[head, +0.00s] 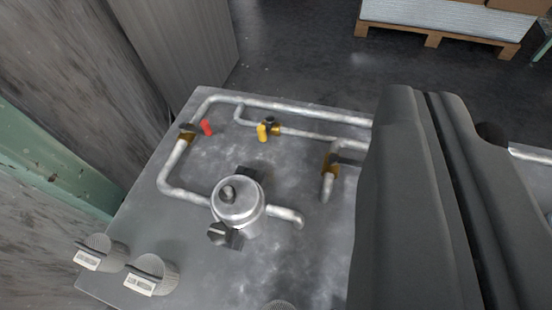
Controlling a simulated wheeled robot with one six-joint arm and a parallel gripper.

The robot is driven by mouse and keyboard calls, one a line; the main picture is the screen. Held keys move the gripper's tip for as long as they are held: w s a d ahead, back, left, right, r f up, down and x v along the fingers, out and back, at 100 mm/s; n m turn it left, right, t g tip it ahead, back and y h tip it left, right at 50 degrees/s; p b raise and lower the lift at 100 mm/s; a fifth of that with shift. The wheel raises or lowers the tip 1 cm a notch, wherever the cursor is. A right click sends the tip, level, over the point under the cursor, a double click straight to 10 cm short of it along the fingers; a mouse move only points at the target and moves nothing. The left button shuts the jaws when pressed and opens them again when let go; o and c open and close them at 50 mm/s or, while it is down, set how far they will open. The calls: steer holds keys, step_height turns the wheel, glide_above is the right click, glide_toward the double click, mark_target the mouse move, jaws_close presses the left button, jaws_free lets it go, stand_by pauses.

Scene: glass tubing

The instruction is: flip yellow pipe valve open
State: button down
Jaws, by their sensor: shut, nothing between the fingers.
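The yellow valve handle (262,132) is short and sits on a brass valve body (275,129) in the thin upper pipe of the grey panel. The handle points toward the bottom of the picture, across the pipe's run. My gripper (425,95) is a large dark grey shape filling the right side. It looks shut and empty, with its two halves close together. It is to the right of the yellow valve, and no contact with it shows. It hides the right part of the panel.
A red-handled valve (207,127) is left of the yellow one. A silver round canister (238,203) stands below them. Another brass fitting (331,167) is near my gripper. Knobs with white labels (151,275) are at lower left. A pallet (440,35) lies on the floor behind.

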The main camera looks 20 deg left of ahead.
steer(key=w+a+f+n+g+y, duration=0.1)
steer(key=w+f+g, duration=0.4)
steer(key=w+f, duration=0.6)
steer(key=w+a+f+n+g+y, duration=0.2)
steer(key=w+f+g+y, duration=0.3)
steer(key=w+f, duration=0.7)
step_height(320, 180, down, 4)
steer(key=shift+w+a+r+g, duration=0.2)
steer(key=shift+w+a+g, duration=0.1)
steer(key=shift+a+g, duration=0.5)
steer(key=shift+f, duration=0.1)
steer(key=w+a+f, duration=0.2)
steer(key=a+f, duration=0.5)
steer(key=a, duration=0.2)
steer(key=shift+a+f, duration=0.15)
steer(key=shift+f, duration=0.25)
